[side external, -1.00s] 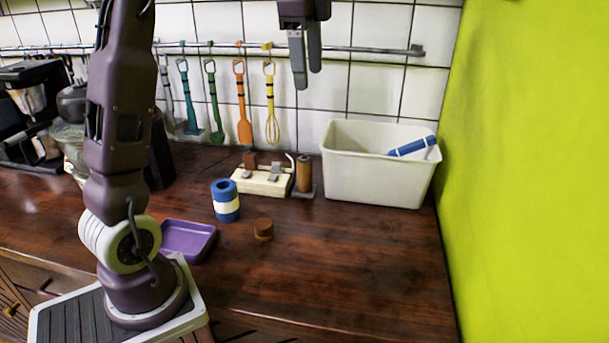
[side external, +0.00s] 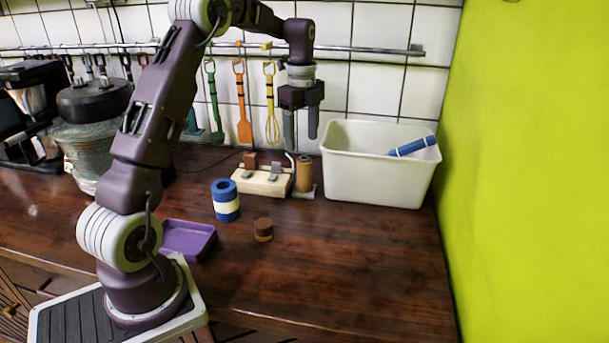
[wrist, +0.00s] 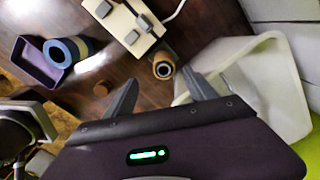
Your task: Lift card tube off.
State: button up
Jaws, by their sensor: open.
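A cream block with metal clips (side external: 262,181) stands left of the tube. A white bin (side external: 375,180) with a blue tube (side external: 411,146) is close on the right. A blue and white roll (side external: 225,201), brown cylinder (side external: 263,230) and purple tray (side external: 188,240) sit nearer. The front right counter is clear.

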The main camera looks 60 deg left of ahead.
aim_at(305, 166)
jog(key=f, duration=0.9)
jog(key=shift+w+d+f, duration=0.1)
jog(key=shift+w+f, duration=0.05)
jog(key=shift+w, duration=0.2)
jog(key=c, duration=1.4)
